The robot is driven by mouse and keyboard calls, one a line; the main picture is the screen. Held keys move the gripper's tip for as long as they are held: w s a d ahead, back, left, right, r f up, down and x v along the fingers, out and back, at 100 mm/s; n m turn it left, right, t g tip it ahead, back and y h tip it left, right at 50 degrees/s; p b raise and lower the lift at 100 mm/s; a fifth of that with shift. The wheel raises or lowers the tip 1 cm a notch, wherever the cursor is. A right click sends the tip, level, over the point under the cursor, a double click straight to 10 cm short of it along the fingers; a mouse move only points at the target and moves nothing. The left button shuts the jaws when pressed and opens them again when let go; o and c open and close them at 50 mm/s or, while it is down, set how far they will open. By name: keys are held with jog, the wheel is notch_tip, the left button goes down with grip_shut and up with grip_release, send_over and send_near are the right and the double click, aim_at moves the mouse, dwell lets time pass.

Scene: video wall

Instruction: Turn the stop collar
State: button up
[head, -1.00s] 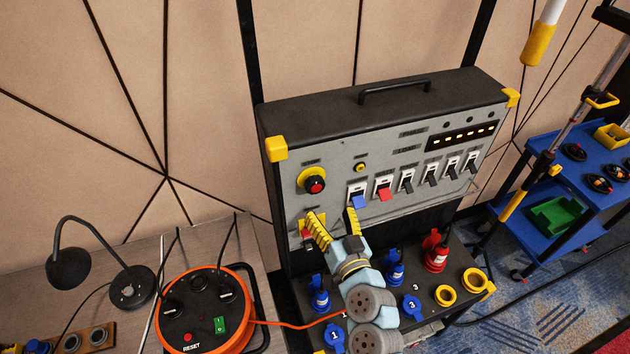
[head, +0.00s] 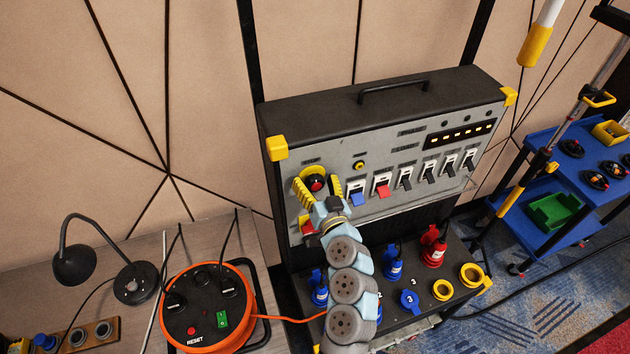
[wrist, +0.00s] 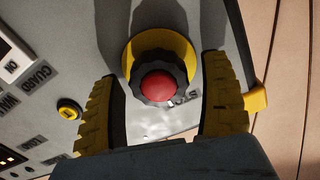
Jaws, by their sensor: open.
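The stop collar (wrist: 149,104) is a black scalloped ring around a red button (wrist: 159,87). It sits on a yellow round backing (wrist: 160,46) on the grey panel face. In the head view the red button (head: 316,184) shows at the panel's upper left. My gripper (head: 318,188) is open, with yellow ribbed fingers on either side of the collar. In the wrist view my gripper (wrist: 162,105) has one finger left and one right of the collar, with visible gaps. I cannot tell how deep the fingertips reach.
A row of switches (head: 405,180) lies right of the collar, and a small yellow button (head: 358,166) is nearer. A red-and-yellow switch (head: 307,226) sits below. Blue and red plugs (head: 433,252) stand on the lower shelf. An orange cable reel (head: 205,310) is at left.

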jog(key=shift+f, duration=0.1)
jog(key=c, duration=1.2)
jog(key=shift+m, duration=0.4)
jog(key=m+b, duration=0.1)
jog(key=m, duration=0.1)
jog(key=shift+f+m, duration=0.1)
jog(key=shift+m, duration=0.3)
jog(key=shift+m+b, duration=0.35)
jog(key=shift+m, duration=1.85)
